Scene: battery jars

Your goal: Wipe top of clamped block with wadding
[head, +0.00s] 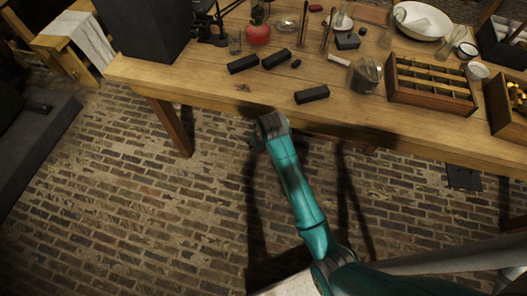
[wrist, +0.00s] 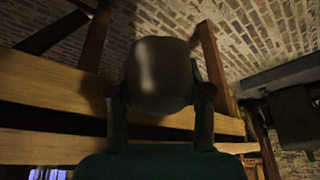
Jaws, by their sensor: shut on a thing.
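In the wrist view my gripper (wrist: 159,102) is shut on a smooth, rounded, grey-brown thing, which looks like the wadding (wrist: 160,72). Its fingers press it from both sides. In the head view my teal arm reaches up to the front edge of the table. The gripper and the held thing are not clear there. Several dark blocks lie on the table, one of them (head: 312,94) near the front edge and others (head: 243,64) farther back. I cannot tell which block is clamped. A black metal device (head: 208,26) stands at the back left.
The wooden table (head: 215,92) has a bare front left stretch. A compartmented wooden box (head: 432,84) stands at the right, with a glass jar (head: 365,75) beside it. A red vessel (head: 257,33) and a white bowl (head: 423,20) stand farther back. The brick floor (head: 130,200) is open at left.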

